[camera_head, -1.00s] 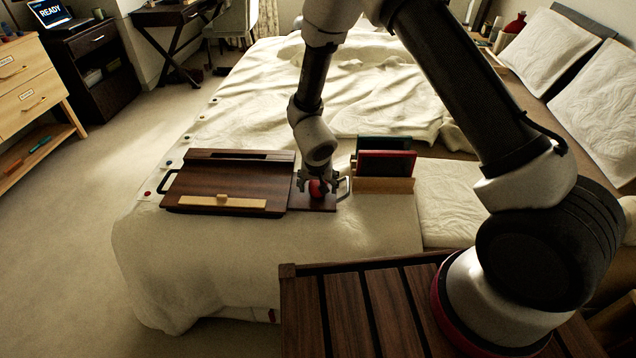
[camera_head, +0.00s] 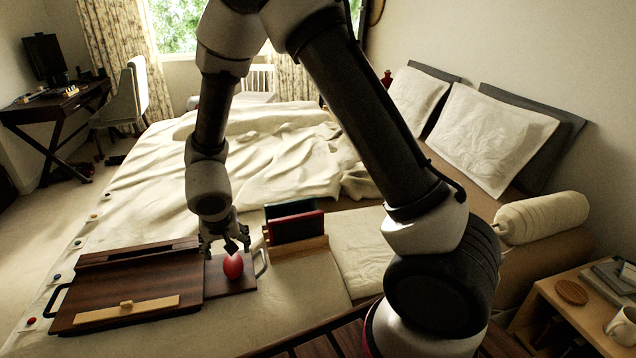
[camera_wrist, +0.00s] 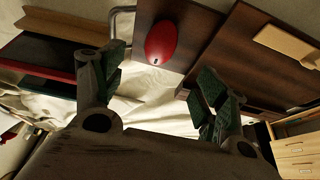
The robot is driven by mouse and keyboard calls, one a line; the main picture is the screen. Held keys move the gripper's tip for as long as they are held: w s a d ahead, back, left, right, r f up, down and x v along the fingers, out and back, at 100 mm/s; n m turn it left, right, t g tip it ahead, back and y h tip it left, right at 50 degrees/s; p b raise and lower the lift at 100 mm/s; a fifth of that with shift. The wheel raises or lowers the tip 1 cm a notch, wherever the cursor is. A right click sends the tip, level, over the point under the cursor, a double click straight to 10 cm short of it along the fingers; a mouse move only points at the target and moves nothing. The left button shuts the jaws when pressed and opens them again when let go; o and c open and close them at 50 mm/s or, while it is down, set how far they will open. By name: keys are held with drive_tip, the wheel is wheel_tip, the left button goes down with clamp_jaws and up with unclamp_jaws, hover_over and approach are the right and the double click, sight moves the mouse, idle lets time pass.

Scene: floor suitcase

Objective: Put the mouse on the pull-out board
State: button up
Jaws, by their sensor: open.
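The red mouse (camera_head: 233,266) lies on the small dark pull-out board (camera_head: 243,285), which sticks out from the right side of the brown wooden lap desk (camera_head: 140,282) on the bed. The wrist view also shows the mouse (camera_wrist: 161,42) on the board (camera_wrist: 193,27). My gripper (camera_head: 226,248) is just behind and above the mouse, apart from it. In the wrist view its green-padded fingers (camera_wrist: 155,85) are spread with nothing between them.
A wooden rack (camera_head: 297,248) holding a red and a dark green slab stands just right of the board. A metal handle (camera_head: 262,262) is at the board's right end. A nightstand (camera_head: 560,300) with a mug is at the lower right. The bed behind is clear.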

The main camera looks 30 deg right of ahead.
drive_tip(key=w+d+r+t+y, duration=0.2)
drive_tip(key=w+r+y, duration=0.15)
drive_tip(key=r, duration=0.55)
drive_tip(key=s+d+r+n+y, duration=0.1)
drive_tip(key=s+d+r, duration=0.15)
drive_tip(key=r, duration=0.45)
drive_tip(key=s+d+r+n+y, duration=0.2)
drive_tip(key=d+r, duration=0.2)
drive_tip(key=r, duration=0.4)
drive_tip(key=s+d+r+g+h, duration=0.1)
drive_tip(key=s+d+r+h, duration=0.1)
drive_tip(key=s+d, duration=0.8)
drive_tip(key=s+d+r+m+g+h, duration=0.1)
drive_tip(key=s+d+r+h, duration=0.2)
drive_tip(key=s+d, duration=0.8)
drive_tip(key=shift+s+d+r+h, duration=0.2)
drive_tip(key=shift+s+d+h, duration=0.05)
drive_tip(key=shift+s+h, duration=0.1)
